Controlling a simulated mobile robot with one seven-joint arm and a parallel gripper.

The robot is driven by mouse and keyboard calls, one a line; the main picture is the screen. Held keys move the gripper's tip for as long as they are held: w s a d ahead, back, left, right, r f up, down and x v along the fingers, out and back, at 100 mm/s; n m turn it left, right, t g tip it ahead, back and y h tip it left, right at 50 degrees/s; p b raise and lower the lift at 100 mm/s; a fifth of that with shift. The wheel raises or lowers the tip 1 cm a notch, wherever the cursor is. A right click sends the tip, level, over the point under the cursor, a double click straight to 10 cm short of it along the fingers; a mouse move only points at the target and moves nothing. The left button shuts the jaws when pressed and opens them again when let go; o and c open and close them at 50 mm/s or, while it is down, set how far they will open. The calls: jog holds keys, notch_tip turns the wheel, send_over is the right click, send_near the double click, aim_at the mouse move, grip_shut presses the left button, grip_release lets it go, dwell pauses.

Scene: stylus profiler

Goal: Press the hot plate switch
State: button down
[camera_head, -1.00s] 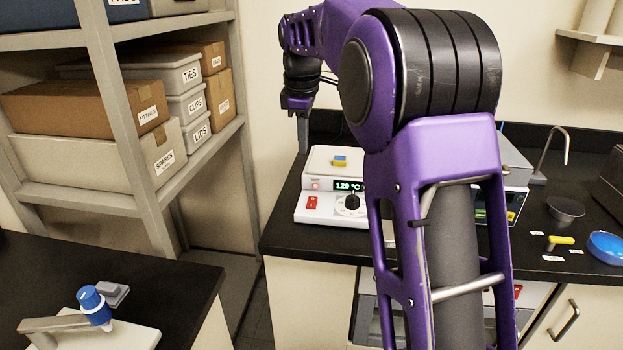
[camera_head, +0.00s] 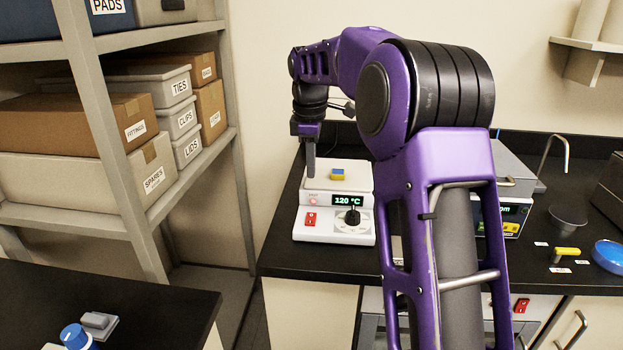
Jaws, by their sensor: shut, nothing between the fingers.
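The hot plate (camera_head: 334,228) is a white unit on the black bench, with a green display reading 120 °C, a black knob (camera_head: 352,216) and a pale top plate. Its red rocker switch (camera_head: 310,219) is at the front left of its panel. A small blue and yellow block (camera_head: 337,174) sits on the top plate. My gripper (camera_head: 311,180) is shut and empty and points down. It appears at the hot plate's back left edge, above and behind the switch in the picture. I cannot tell how high it is above the plate.
Shelves with boxes (camera_head: 140,131) stand at the left. Right of my arm are another instrument with a display (camera_head: 503,214), a dark dish (camera_head: 568,216), a yellow-handled item (camera_head: 566,252) and a blue dish (camera_head: 608,252). A second black counter (camera_head: 150,300) is at the lower left.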

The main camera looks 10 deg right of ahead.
aim_at(312, 216)
jog(key=f, duration=0.3)
jog(key=w+f+b, duration=0.1)
jog(key=f, duration=0.3)
jog(key=f+b, duration=0.1)
jog(key=f, duration=0.3)
jog(key=shift+w+d+f, duration=0.1)
jog(key=shift+w+d, duration=0.05)
jog(key=shift+d, duration=0.1)
jog(key=shift+f, duration=0.45)
jog(key=shift+w, duration=0.1)
jog(key=shift+f+p, duration=0.25)
jog(key=shift+p, duration=0.05)
